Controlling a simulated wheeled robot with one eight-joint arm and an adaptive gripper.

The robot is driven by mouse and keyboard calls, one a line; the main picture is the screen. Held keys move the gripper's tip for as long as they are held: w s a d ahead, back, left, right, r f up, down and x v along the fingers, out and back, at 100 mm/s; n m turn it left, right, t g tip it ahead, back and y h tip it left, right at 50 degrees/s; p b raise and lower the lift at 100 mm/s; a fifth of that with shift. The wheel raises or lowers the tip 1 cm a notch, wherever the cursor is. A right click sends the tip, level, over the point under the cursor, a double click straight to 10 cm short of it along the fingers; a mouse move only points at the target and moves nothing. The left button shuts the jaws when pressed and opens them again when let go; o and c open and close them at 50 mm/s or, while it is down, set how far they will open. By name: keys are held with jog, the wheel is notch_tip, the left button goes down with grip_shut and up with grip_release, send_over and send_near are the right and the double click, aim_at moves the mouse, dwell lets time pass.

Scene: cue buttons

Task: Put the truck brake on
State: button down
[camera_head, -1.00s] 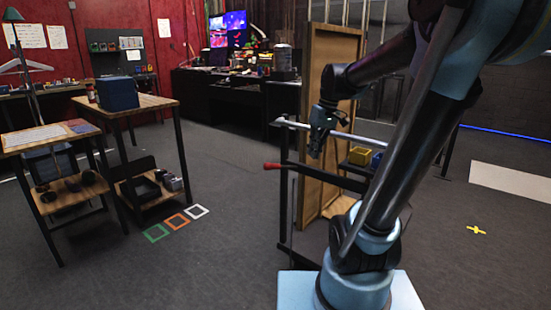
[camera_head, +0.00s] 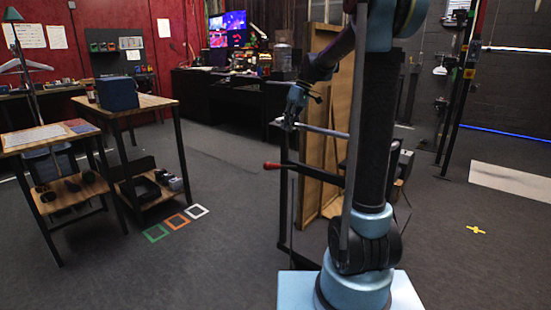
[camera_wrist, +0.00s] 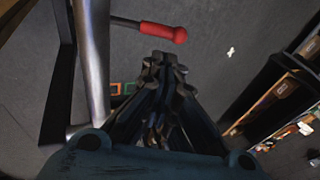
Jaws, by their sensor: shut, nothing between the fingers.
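The truck's brake lever has a red grip (camera_head: 271,166) that sticks out to the left of the truck's dark frame (camera_head: 284,205). The red grip also shows in the wrist view (camera_wrist: 163,31), just beyond my fingertips. The truck's silver push bar (camera_head: 325,132) runs above the lever. My gripper (camera_head: 289,122) is shut and empty, near the left end of the push bar and above the red grip. In the wrist view my fingers (camera_wrist: 165,62) point toward the grip, with a visible gap between them. The silver bar (camera_wrist: 92,60) passes left of the fingers.
A tall wooden panel (camera_head: 322,160) stands behind the truck's frame. Two wooden tables (camera_head: 140,104) stand at the left, with coloured floor squares (camera_head: 173,222) beside them. A dark workbench (camera_head: 230,108) is at the back. The floor left of the lever is open.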

send_over(283, 166)
jog(key=s+a, duration=0.3)
jog(key=a, duration=0.1)
jog(key=f, duration=1.2)
jog(key=shift+w+d+f, duration=0.15)
jog(key=shift+d+f, duration=0.1)
jog(key=shift+f, duration=0.15)
jog(key=shift+d, duration=0.2)
jog(key=shift+a, duration=0.1)
jog(key=shift+f, duration=0.1)
